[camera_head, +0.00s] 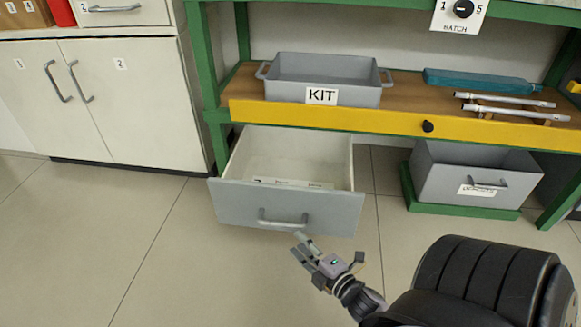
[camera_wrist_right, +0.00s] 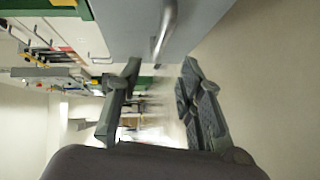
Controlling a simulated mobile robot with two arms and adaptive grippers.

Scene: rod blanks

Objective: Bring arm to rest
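My right gripper (camera_head: 300,246) is low in front of the open grey drawer (camera_head: 232,202), just below and right of the drawer's handle (camera_head: 283,222). In the right wrist view its two fingers (camera_wrist_right: 160,68) stand apart with nothing between them. The grey drawer front (camera_wrist_right: 130,25) and its handle (camera_wrist_right: 165,30) lie just beyond the fingertips there, and I see a gap to the handle. My left gripper is in neither view.
The bench shelf holds a grey KIT bin (camera_head: 345,92), a teal case (camera_head: 480,81) and metal rods (camera_head: 515,114). A grey bin (camera_head: 450,185) stands beneath at right. A white cabinet (camera_head: 140,105) is at left. The floor (camera_head: 170,260) at front left is clear.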

